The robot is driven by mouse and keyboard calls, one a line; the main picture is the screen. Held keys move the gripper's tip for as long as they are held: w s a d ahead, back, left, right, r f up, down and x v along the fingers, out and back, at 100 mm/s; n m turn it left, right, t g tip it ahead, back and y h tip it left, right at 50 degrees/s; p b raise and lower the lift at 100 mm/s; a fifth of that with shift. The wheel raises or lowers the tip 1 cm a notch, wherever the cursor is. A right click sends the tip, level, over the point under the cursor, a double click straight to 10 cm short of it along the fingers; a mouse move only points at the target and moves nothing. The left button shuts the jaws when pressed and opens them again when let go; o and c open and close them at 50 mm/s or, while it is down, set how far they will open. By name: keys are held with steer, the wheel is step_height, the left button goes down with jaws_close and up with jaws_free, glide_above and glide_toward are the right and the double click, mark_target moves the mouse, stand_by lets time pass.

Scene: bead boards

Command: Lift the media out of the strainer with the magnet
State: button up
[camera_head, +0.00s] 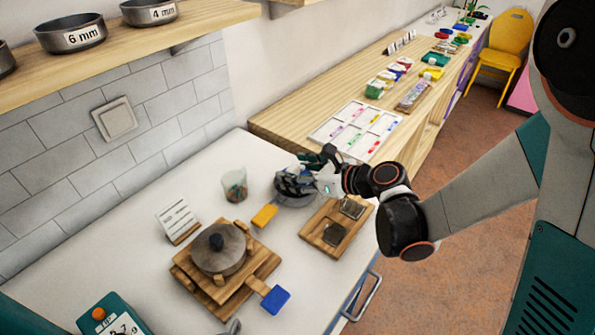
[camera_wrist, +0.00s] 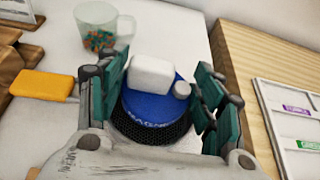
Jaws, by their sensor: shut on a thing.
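My gripper (camera_head: 308,176) is over a round grey metal vessel (camera_head: 296,198), which looks like the strainer, on the white counter. In the wrist view the green fingers of my gripper (camera_wrist: 162,82) stand either side of a blue round piece with a white block on top, apparently the magnet (camera_wrist: 150,107), and are shut on it. A dark, mesh-like ring (camera_wrist: 152,130) shows just below the blue piece. I cannot tell whether it is the strainer or media clinging to the magnet. The magnet's underside is hidden.
A clear cup (camera_head: 235,184) with coloured bits stands left of the gripper. An orange block or handle (camera_head: 264,215) lies near the vessel. A lidded pot (camera_head: 219,250) sits on wooden boards; a wooden tray (camera_head: 312,238) is at right. A sectioned white tray (camera_head: 318,133) lies beyond.

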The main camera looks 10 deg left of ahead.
steer(key=shift+r+p, duration=3)
steer(key=shift+r, duration=1.4)
